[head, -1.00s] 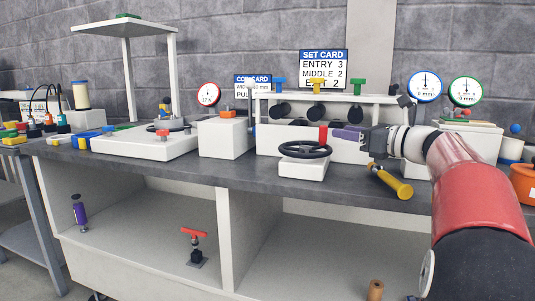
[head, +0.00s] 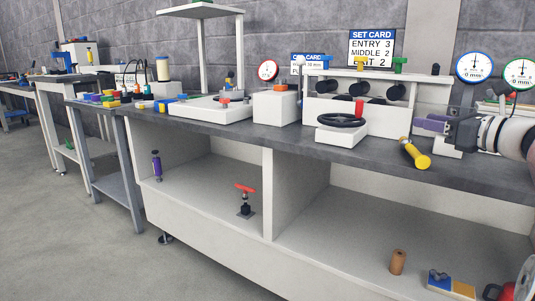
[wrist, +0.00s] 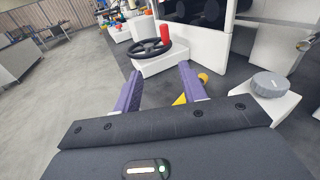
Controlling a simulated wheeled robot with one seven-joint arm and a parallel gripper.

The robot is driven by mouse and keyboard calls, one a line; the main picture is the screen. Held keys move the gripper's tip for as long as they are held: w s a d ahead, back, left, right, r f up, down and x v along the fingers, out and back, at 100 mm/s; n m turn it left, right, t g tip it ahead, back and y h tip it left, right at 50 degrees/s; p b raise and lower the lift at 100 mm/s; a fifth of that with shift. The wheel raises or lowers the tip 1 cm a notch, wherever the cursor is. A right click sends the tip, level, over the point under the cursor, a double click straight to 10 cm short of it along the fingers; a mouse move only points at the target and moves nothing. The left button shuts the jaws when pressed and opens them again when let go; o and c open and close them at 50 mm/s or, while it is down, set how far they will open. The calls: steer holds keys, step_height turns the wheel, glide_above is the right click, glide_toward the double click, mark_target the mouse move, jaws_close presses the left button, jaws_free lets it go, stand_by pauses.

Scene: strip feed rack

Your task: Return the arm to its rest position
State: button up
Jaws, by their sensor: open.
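My gripper (head: 430,124) has purple fingers and a dark body. It is over the bench top at the right of the head view, to the right of the black handwheel (head: 342,121) and apart from it. In the wrist view my gripper (wrist: 158,85) has its two fingers wide apart with nothing between them. The handwheel with its red knob (wrist: 165,34) is beyond the fingertips there. My arm reaches in from the right edge of the head view; most of it is out of the picture.
A yellow-handled tool (head: 416,155) lies on the bench (head: 300,141) below my gripper. Behind stands the white rack (head: 375,110) with black rollers. A grey knob on a white block (wrist: 271,85) is right of the fingers. Open floor (head: 70,230) lies at the left.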

steer(key=s+a+f+n+g+h+p, duration=0.1)
steer(key=s+a+f+n+g, duration=0.3)
steer(key=a, duration=0.3)
steer(key=s+a+f+n+g+h+p, duration=0.1)
steer(key=s+a+f+n, duration=0.35)
steer(key=a, duration=0.25)
steer(key=s+a+f+n+g+h, duration=0.1)
steer(key=s+a+f+n+g, duration=0.3)
steer(key=a, duration=0.3)
steer(key=s+f+n+h+p, duration=0.2)
steer(key=s+f+n+h, duration=0.3)
steer(key=s+f+n, duration=0.7)
steer(key=s+n, duration=0.4)
steer(key=n, duration=0.1)
steer(key=shift+s+f+g+h, duration=0.15)
steer(key=shift+f+g+h, duration=0.15)
steer(key=shift+g, duration=0.1)
